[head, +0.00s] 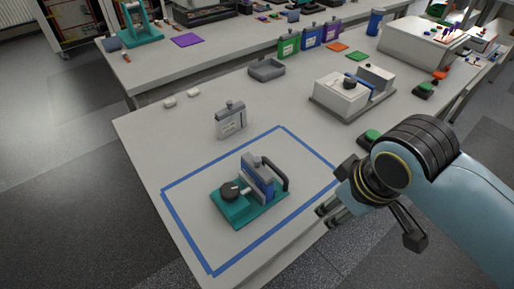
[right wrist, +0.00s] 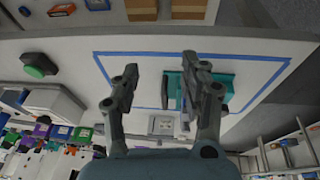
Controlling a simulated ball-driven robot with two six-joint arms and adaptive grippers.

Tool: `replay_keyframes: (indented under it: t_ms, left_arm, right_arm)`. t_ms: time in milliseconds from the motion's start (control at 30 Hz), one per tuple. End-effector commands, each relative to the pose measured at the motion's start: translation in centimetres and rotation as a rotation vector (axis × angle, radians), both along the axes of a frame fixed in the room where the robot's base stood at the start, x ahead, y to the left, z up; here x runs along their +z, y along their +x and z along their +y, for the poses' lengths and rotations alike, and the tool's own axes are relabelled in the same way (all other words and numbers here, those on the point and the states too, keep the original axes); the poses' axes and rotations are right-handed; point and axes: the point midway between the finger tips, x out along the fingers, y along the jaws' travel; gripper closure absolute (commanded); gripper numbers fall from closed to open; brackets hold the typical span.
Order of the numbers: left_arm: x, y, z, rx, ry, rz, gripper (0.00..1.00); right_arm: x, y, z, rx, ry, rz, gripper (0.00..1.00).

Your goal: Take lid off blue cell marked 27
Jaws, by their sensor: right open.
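A blue cell (head: 258,180) with a grey top stands upright in a teal fixture (head: 238,213) with a black knob and a dark handle, inside a blue-taped rectangle. No number is legible on it. Whether the grey top is its lid I cannot tell. My right gripper (head: 370,228) is open and empty, right of the fixture near the table's edge. In the right wrist view my open fingers (right wrist: 160,68) partly hide the teal fixture (right wrist: 228,84). My left gripper is not in view.
A grey cell (head: 230,122) stands behind the taped area (head: 187,239). A grey tray (head: 266,71), a white device (head: 341,96) and a green button (head: 371,137) are farther back. Green (head: 289,45), blue (head: 311,37) and purple (head: 331,31) cells stand at the far edge.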

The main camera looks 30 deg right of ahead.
Motion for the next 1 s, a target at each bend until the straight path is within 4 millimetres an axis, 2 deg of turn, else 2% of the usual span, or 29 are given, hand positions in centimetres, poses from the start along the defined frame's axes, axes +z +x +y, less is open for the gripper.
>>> replay_keyframes:
  t_ms: [33,100,200,367,567,700,867,1000]
  left_arm:
    - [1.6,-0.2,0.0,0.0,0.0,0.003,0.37]
    - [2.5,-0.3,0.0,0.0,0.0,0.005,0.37]
    - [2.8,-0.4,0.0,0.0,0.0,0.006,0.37]
    - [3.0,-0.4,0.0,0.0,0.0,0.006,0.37]
    - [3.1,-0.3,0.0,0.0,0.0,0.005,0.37]
    - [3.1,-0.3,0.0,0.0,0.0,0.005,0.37]
    - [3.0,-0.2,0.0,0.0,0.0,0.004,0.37]
    - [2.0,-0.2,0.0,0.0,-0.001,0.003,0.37]
  right_arm:
    - [3.3,0.6,0.2,0.031,-0.009,-0.007,0.55]
    - [6.0,1.5,0.5,0.108,-0.03,0.01,0.55]
    - [7.1,2.9,0.8,0.227,-0.06,0.049,0.55]
    - [7.6,6.0,1.5,0.439,-0.095,0.115,0.55]
    - [8.2,11.4,3.4,0.801,-0.118,0.205,0.55]
    - [9.5,15.2,5.2,1.09,-0.118,0.258,0.55]
    - [10.6,17.2,6.3,1.276,-0.115,0.285,0.55]
    - [8.8,17.4,6.5,1.31,-0.111,0.293,0.55]
